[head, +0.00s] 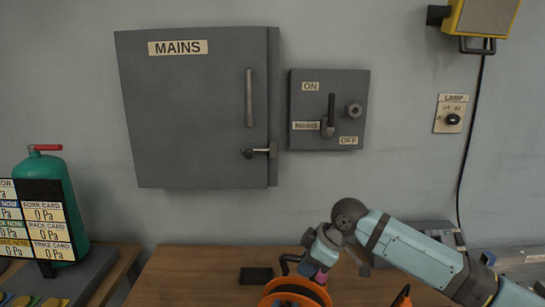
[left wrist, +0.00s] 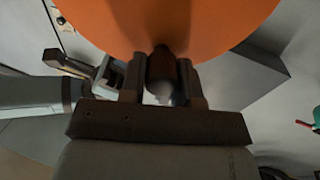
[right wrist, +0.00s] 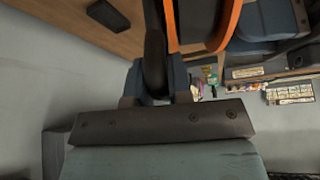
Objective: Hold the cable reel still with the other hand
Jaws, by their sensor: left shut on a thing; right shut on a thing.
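The orange cable reel (head: 296,290) stands at the front edge of the wooden table, cut off by the bottom of the head view. Its orange disc fills the top of the left wrist view (left wrist: 180,20), and its rim shows in the right wrist view (right wrist: 229,25). My right gripper (head: 318,268) is at the back of the reel. In the right wrist view it (right wrist: 157,85) is shut on the reel's black handle (right wrist: 154,55), beside the orange rim. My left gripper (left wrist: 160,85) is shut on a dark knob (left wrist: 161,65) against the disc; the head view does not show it.
A black block (head: 256,275) lies on the wooden table (head: 190,275) left of the reel. A grey MAINS cabinet (head: 190,110) and a switch box (head: 328,110) hang on the wall. A green cylinder (head: 50,185) stands at the left. The table's left part is clear.

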